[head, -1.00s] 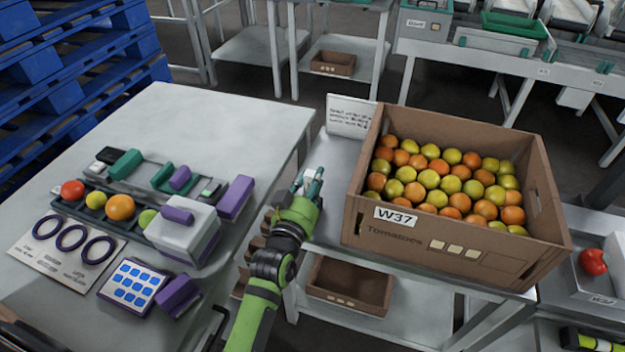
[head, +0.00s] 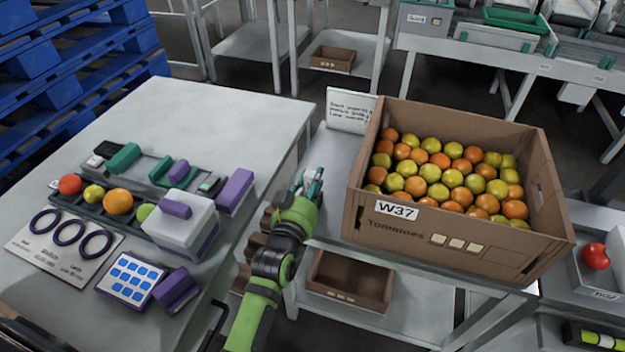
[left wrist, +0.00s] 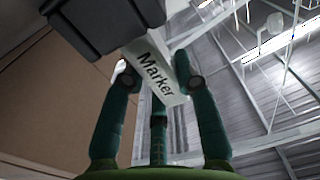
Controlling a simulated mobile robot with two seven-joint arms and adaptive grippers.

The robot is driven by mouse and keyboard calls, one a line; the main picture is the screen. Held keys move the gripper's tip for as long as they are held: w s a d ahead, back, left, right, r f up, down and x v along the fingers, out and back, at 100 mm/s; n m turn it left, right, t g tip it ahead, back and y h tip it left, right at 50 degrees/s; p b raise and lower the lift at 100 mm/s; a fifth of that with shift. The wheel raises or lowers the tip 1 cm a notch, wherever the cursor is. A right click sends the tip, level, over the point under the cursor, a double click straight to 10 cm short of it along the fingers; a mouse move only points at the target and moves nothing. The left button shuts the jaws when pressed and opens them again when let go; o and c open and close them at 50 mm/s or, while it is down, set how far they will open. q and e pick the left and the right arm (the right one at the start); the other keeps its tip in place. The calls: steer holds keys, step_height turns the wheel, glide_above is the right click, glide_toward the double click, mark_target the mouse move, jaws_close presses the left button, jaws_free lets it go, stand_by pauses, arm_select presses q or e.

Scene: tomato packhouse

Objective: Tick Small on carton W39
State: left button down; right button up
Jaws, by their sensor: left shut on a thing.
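A brown cardboard carton (head: 358,215) full of orange and yellow-green tomatoes stands on the grey stand at centre right. Its label (head: 397,209) reads W37, not W39. Three pale squares (head: 456,243) are on its front face; any words by them are too small to read. My left gripper (head: 309,182) is left of the carton, apart from it, over the stand. In the left wrist view it is shut on a white-bodied marker (left wrist: 156,75) lettered "Marker", with a dark block at its upper end. My right gripper is not in view.
A white card (head: 350,110) stands behind the carton's left corner. The left table (head: 235,120) holds sample tomatoes, purple rings (head: 69,232), a blue-button pad (head: 130,279) and purple-grey blocks. A tray with a red tomato (head: 595,256) is at right. An empty box (head: 345,283) sits on the lower shelf.

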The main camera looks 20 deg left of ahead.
arm_select(q)
steer(key=shift+f, duration=0.2)
steer(key=shift+f, duration=0.15)
steer(key=c, duration=0.9)
jaws_free()
steer(key=shift+o, duration=0.2)
steer(key=c, duration=0.3)
